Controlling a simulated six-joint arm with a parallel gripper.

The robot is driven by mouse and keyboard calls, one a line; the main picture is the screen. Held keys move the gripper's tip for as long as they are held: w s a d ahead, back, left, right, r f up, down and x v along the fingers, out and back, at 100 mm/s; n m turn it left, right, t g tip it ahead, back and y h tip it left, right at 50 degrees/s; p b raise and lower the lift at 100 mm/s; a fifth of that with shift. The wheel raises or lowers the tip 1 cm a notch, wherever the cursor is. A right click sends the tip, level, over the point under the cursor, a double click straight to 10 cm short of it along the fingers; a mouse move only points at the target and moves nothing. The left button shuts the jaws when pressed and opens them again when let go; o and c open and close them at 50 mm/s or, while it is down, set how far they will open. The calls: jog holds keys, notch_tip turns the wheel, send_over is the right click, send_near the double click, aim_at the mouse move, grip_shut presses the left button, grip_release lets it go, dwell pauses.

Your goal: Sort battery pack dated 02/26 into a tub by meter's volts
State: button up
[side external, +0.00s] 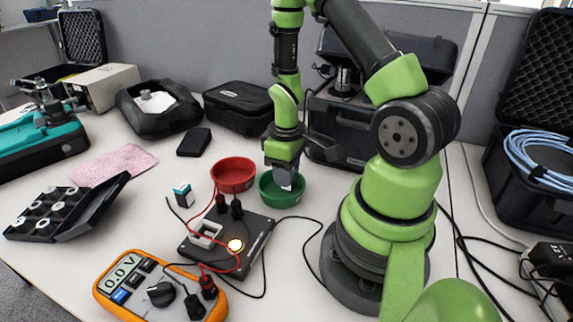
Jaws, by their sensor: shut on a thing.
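My gripper (285,180) points down over the green tub (265,189), its tips at or just above the rim. It is shut on a battery pack, mostly hidden between the fingers; its date cannot be read. Another small white and blue battery pack (183,194) stands on the table, left of the red tub (233,174); its print is too small to read. The orange meter (150,287) shows 0.0 V. A black test board (226,250) with an empty-looking white cradle (206,233) and a lit lamp (235,245) is wired to the meter.
Red and black leads cross the test board and table. An open black case with round pieces (50,212) lies at the left, near a pink cloth (113,164). Black cases (238,108) stand along the back. Free table lies around the standing pack.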

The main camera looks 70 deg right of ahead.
jog(key=o, duration=1.1)
jog(key=shift+r, duration=0.15)
jog(key=shift+r, duration=3.85)
jog(key=shift+w+a+r, duration=0.1)
jog(key=shift+r, duration=0.15)
jog(key=s+a+r+m+t, duration=0.1)
jog(key=s+a+r+t, duration=0.1)
jog(key=a+r, duration=0.2)
jog(key=s+a+r+m+t+y, duration=0.1)
jog(key=s+a+r+t, duration=0.1)
jog(key=a+r, duration=0.3)
jog(key=s+a+r+m+t+y, duration=0.1)
jog(key=s+a+r+m+t, duration=0.1)
jog(key=r, duration=0.7)
jog(key=shift+a+t, duration=0.6)
jog(key=shift+a, duration=0.7)
